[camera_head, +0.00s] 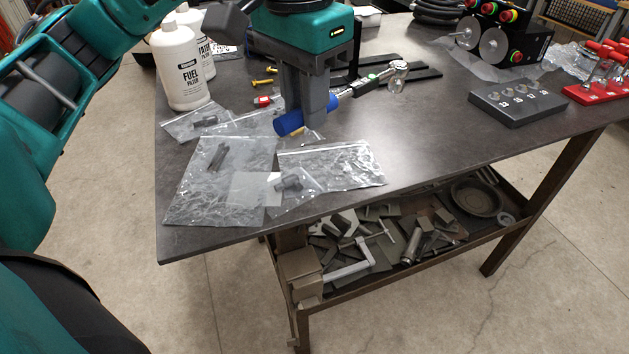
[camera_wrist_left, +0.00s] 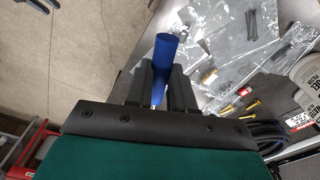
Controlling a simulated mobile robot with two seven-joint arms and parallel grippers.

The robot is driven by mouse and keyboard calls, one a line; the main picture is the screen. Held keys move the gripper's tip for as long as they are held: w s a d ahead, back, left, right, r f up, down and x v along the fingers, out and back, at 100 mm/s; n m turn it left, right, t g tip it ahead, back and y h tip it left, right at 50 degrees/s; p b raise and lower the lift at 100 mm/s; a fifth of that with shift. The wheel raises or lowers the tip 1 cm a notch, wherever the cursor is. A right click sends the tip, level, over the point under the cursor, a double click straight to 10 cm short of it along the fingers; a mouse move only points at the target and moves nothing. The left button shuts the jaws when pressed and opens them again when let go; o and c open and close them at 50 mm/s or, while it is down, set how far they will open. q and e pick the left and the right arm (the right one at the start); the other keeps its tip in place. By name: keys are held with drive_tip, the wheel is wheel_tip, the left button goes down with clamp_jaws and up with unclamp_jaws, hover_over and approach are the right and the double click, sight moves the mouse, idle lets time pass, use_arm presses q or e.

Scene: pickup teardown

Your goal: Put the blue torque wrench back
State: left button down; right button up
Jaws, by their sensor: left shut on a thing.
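The blue torque wrench has a blue handle (camera_head: 305,116) and a silver shaft ending in a round ratchet head (camera_head: 398,68). My left gripper (camera_head: 304,112) points down over the table and is shut on the wrench near its blue handle. The wrench lies roughly level, its head toward the upper right. In the left wrist view the blue handle (camera_wrist_left: 165,62) sticks out from between the two dark fingers. Black flat rails (camera_head: 415,73) lie on the table behind the wrench. I cannot tell whether the wrench touches the table. My right gripper is not in view.
White fuel filter bottles (camera_head: 178,68) stand at the left. Clear plastic bags (camera_head: 225,180) with small parts cover the front left. A grey numbered socket block (camera_head: 517,103) and a red rack (camera_head: 598,93) stand at the right. The table middle (camera_head: 440,135) is clear.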

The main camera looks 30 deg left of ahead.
use_arm(q)
drive_tip(key=shift+f+b, duration=0.75)
drive_tip(key=shift+f, duration=5.35)
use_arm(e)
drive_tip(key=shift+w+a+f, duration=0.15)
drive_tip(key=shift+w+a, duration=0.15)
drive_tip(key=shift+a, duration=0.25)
use_arm(q)
drive_tip(key=c, duration=1)
unclamp_jaws()
